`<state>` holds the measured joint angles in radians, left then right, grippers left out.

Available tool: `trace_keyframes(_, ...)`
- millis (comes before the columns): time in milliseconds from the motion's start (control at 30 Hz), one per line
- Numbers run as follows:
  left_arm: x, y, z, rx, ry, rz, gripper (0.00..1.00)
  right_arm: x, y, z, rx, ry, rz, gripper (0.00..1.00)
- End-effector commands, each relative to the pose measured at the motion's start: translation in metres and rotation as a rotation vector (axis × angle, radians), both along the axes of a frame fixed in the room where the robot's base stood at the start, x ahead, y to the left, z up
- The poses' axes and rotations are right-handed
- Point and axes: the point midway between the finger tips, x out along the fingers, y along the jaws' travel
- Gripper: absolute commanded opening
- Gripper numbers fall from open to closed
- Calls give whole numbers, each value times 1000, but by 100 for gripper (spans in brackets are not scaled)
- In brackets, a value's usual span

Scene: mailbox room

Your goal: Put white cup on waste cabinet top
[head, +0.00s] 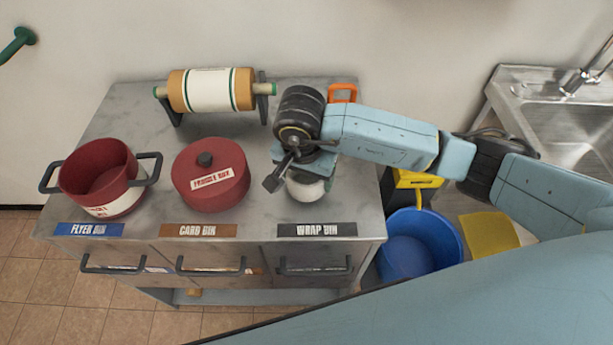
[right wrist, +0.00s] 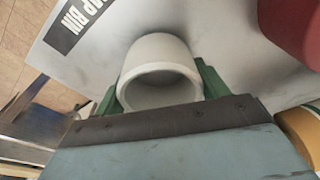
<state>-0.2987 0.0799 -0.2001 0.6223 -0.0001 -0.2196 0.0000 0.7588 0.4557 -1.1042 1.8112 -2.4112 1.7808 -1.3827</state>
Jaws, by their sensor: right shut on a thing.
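The white cup (head: 305,189) is on or just above the right part of the grey waste cabinet top (head: 257,200), behind the WRAP BIN label. The cup is partly hidden under my right gripper (head: 296,180) in the head view. The right wrist view shows the cup (right wrist: 158,75) with its round opening facing the camera, between the green fingers of my right gripper (right wrist: 160,92), which is shut on it. I cannot tell whether the cup's base touches the top. My left gripper is not in view.
A red pot (head: 100,180) and a lidded red pot (head: 211,182) stand left of the cup. A paper roll on a stand (head: 210,90) and an orange object (head: 342,93) are at the back. A blue bucket (head: 412,248) and a sink (head: 565,120) are right of the cabinet.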

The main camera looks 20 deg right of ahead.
Motion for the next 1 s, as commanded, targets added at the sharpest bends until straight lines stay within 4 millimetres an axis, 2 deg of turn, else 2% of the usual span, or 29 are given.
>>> trace_keyframes(100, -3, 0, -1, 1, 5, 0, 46, 0, 0, -12, -1, 1, 1, 51)
trace_keyframes(433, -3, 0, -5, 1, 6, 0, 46, 0, 0, -15, -1, -1, 1, 51)
trace_keyframes(467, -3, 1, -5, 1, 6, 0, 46, 0, 0, -15, -1, -1, 1, 75)
trace_keyframes(600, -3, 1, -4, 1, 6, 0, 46, 0, 0, -14, -1, -1, 1, 94)
trace_keyframes(1000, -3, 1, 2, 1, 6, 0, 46, 0, 0, -8, -1, -1, 1, 95)
